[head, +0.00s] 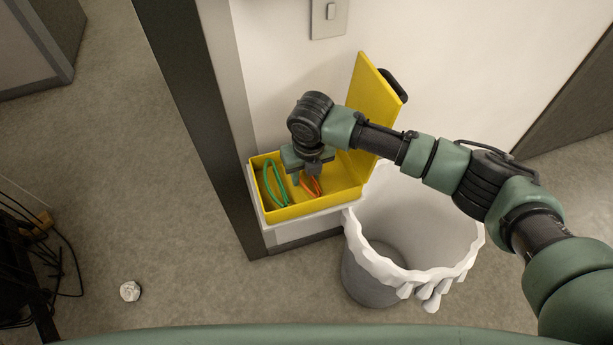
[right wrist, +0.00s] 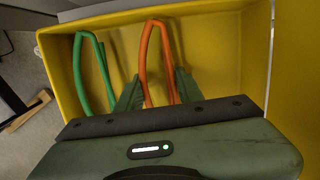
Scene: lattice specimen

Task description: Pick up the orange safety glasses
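The orange safety glasses (head: 311,185) lie in the open yellow box, to the right of a green pair. In the right wrist view, the orange glasses (right wrist: 144,62) show as a narrow loop, with their lower ends hidden by the gripper. My right gripper (head: 306,177) points down into the box over them. In the right wrist view, my right gripper (right wrist: 159,75) is open, with one finger on each side of the orange glasses. A firm hold is not visible. My left gripper is not in view.
The yellow box (head: 335,205) stands on a white ledge by the wall, its lid (head: 372,100) raised. Green glasses (head: 270,180) lie close on the left inside it. A lined bin (head: 375,275) stands at the right, and crumpled paper (head: 130,291) lies on the floor.

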